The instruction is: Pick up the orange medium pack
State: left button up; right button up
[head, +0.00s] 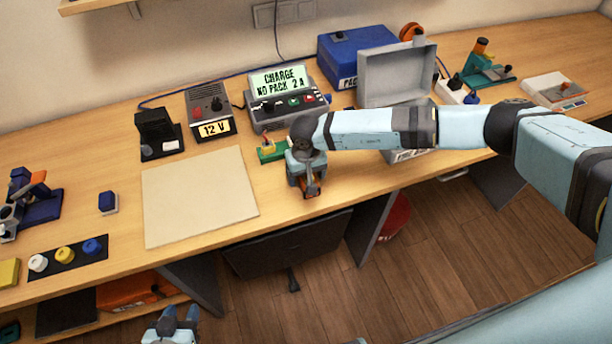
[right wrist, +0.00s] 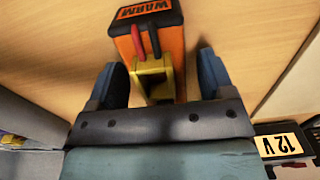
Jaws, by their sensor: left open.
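The orange pack (right wrist: 126,46) has a dark top marked WARM, a red and a black lead and a yellow connector. It lies on the wooden bench in the right wrist view. In the head view only a sliver of orange (head: 313,188) shows; my right gripper hides the rest. My right gripper (head: 309,188) is above the bench's front edge. In the right wrist view my right gripper (right wrist: 160,66) is open, one finger on each side of the pack, with a clear gap at the right finger. My left gripper (head: 177,315) is open and empty, low at the bottom of the head view.
A charger (head: 285,98) reading "CHARGE NO PACK 2 A" stands behind my right gripper, with a 12 V supply (head: 208,112) to its left. A grey open-lidded case (head: 395,75) stands behind my right arm. A bare beige mat (head: 198,195) lies left of the gripper.

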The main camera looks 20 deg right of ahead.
jog(key=c, duration=1.1)
jog(key=shift+c, duration=0.2)
jog(key=shift+r, duration=0.2)
